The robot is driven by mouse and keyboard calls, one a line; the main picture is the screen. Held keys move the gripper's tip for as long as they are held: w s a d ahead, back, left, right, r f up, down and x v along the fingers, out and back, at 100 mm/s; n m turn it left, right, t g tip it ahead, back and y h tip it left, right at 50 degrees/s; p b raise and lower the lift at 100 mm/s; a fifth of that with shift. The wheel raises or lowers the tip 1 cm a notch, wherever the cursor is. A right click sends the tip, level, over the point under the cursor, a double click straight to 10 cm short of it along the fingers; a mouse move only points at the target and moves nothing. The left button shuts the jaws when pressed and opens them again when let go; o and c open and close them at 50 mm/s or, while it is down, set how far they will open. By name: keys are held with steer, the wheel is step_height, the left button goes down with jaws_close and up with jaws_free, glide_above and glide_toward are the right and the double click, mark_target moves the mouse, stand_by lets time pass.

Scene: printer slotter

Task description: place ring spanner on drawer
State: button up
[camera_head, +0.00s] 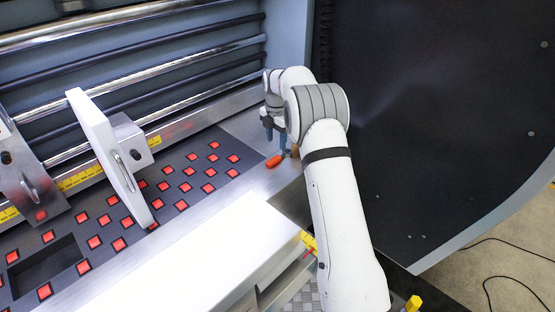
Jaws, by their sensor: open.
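My gripper (284,148) points down at the right end of the machine bed, partly hidden by my own wrist. It is open, and I see nothing held in it. A small orange object (274,161) lies on the metal ledge just beside the fingertips; I cannot tell whether they touch. I cannot make out a ring spanner; the picture is too small to tell whether the orange object is part of one. A white drawer-like block (190,265) with a flat bright top is in the front middle, left of my arm.
A dark panel with several red squares (183,186) covers the bed. A white upright plate (108,150) with a handle stands on it. Metal rollers (140,50) run behind. A large dark side panel (440,110) closes off the right. The metal ledge (240,185) looks mostly clear.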

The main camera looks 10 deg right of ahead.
mark_target(276, 158)
steer(key=shift+w+f+n, duration=0.3)
steer(key=shift+f, duration=0.45)
steer(key=f, duration=0.2)
steer(key=f+p, duration=0.1)
steer(key=f, duration=0.1)
steer(key=f+p, duration=0.1)
steer(key=f, duration=0.2)
steer(key=shift+w+f, duration=0.1)
steer(key=shift+w, duration=0.3)
jaws_close()
